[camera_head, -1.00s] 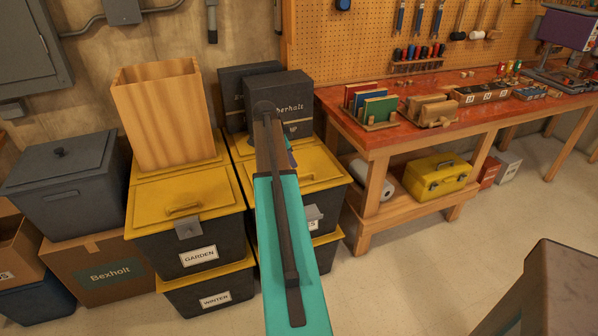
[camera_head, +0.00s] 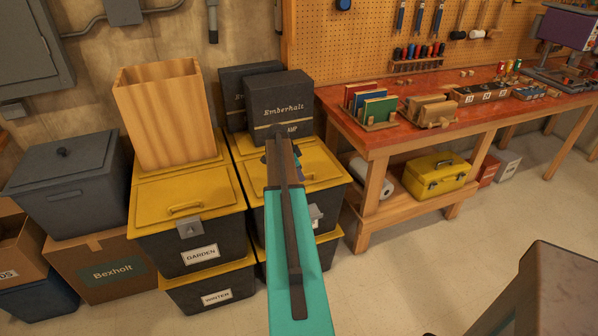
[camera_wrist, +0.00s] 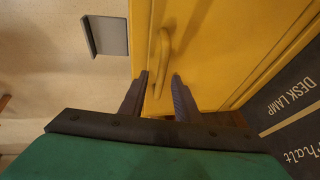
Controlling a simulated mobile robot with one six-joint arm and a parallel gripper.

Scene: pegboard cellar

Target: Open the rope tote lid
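The tote under my gripper has a dark body and a yellow lid (camera_head: 322,168), right of the GARDEN tote; my arm hides much of it, and I cannot read its label. In the wrist view, its yellow lid (camera_wrist: 205,45) has a raised bar handle (camera_wrist: 164,50) of the same colour. My gripper (camera_wrist: 160,75) is open, one finger on each side of the handle's near end; I cannot tell whether they touch it. A grey latch plate (camera_wrist: 106,35) sticks out beyond the lid's front edge; it also shows in the head view (camera_head: 316,215). The lid looks closed.
A black Emberhalt desk lamp box (camera_head: 281,102) stands at the back of the lids. The GARDEN tote (camera_head: 200,255), with a wooden bin (camera_head: 165,112) on its lid, is to the left. The red workbench (camera_head: 345,125) is to the right.

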